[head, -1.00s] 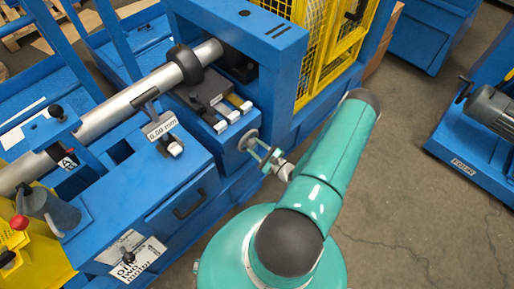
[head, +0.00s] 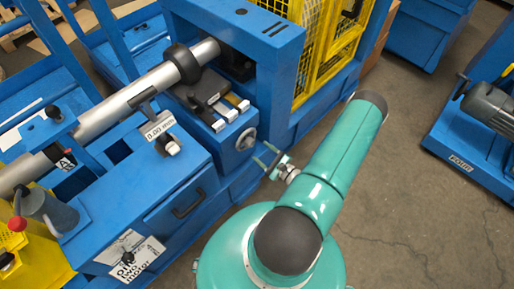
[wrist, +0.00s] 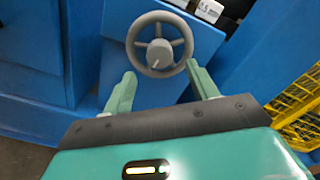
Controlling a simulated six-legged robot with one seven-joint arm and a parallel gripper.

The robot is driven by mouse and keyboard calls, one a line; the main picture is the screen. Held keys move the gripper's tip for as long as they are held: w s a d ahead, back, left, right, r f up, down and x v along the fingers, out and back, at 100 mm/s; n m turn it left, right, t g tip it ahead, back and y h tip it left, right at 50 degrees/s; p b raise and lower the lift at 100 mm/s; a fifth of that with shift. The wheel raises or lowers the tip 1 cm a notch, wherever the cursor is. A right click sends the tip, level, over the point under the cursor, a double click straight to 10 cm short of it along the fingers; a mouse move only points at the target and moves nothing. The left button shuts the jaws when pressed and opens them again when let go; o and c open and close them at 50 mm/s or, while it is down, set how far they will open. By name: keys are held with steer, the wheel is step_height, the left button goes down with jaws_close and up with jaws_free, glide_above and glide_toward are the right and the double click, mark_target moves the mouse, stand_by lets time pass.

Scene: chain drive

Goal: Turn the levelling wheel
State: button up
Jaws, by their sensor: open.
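The levelling wheel (head: 246,139) is a small grey spoked handwheel on the front face of a blue machine block. In the wrist view the wheel (wrist: 160,44) shows nearly face-on, with a hub and several spokes. My gripper (head: 269,163) is open and empty in front of the wheel, apart from it. In the wrist view its two green fingers (wrist: 160,86) stand wide, below and to either side of the wheel's lower rim.
A drawer handle (head: 188,203) juts out to the left. A yellow mesh guard (head: 325,50) stands behind.

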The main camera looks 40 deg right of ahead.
steer(key=s, duration=0.9)
steer(key=shift+d, duration=0.15)
steer(key=w+a+r+n+g+y, duration=0.4)
steer(key=r+n, duration=0.1)
steer(key=r, duration=0.3)
steer(key=w+a+r+n+g+y, duration=0.35)
steer(key=r+n, duration=0.25)
steer(key=r, duration=0.2)
steer(key=w+a+r+n+g+y, duration=0.3)
steer(key=a+r+n+g+y, duration=0.15)
steer(key=r, duration=0.35)
steer(key=s+a+r+n+h, duration=0.3)
steer(key=a+r+n+h, duration=0.3)
steer(key=r, duration=0.6)
steer(key=s+a+r+n+h, duration=0.3)
steer(key=a+r+n+h, duration=0.3)
steer(key=a+r, duration=0.3)
step_height(320, 180, up, 4)
steer(key=shift+a+f+n+h, duration=0.15)
steer(key=shift+a+n+h, duration=0.2)
steer(key=shift+n, duration=0.2)
